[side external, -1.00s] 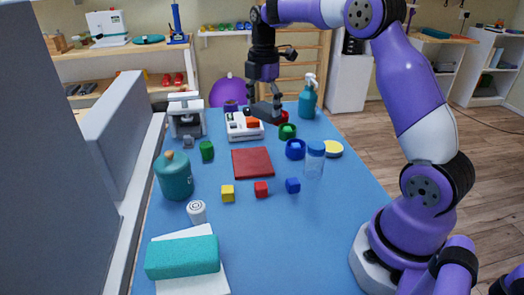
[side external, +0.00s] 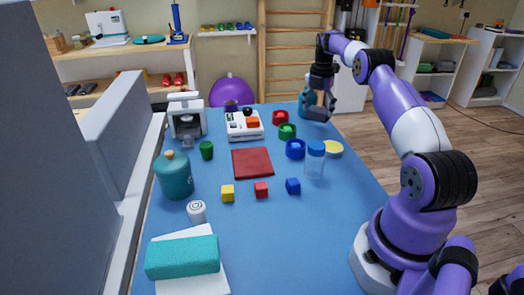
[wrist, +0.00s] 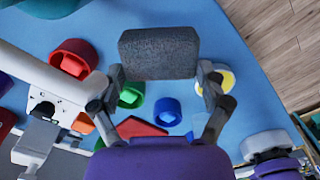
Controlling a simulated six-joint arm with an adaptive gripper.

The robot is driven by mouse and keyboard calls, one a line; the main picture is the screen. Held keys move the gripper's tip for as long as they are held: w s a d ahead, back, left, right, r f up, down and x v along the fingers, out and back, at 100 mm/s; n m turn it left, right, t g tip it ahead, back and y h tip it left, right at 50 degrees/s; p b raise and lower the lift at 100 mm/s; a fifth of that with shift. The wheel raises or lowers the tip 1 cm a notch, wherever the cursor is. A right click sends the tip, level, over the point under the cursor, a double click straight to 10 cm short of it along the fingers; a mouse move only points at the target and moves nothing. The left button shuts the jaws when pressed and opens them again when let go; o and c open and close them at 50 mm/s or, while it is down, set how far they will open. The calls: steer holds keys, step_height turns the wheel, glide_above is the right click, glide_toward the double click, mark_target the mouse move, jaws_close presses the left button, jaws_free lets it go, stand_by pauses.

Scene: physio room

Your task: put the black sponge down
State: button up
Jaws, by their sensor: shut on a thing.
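My gripper (wrist: 160,72) is shut on the black sponge (wrist: 160,50), a dark grey speckled block that shows between the two fingertips in the wrist view. In the side external view my gripper (side external: 319,106) is above the far right end of the blue table (side external: 330,225), in front of the teal spray bottle (side external: 305,106). The sponge is not clearly visible there. In the wrist view blue table surface shows around the sponge. I cannot tell how high it is held.
Red (side external: 280,117), green (side external: 287,131) and blue (side external: 295,149) cups stand nearby. A yellow-topped disc (side external: 333,149), clear jar (side external: 315,160) and white device (side external: 244,126) are also close. A red mat (side external: 252,163) lies mid-table. Front right table is clear.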

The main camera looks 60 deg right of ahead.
mark_target(317, 119)
steer(key=shift+f, duration=2)
steer(key=shift+f, duration=0.15)
steer(key=o, duration=0.8)
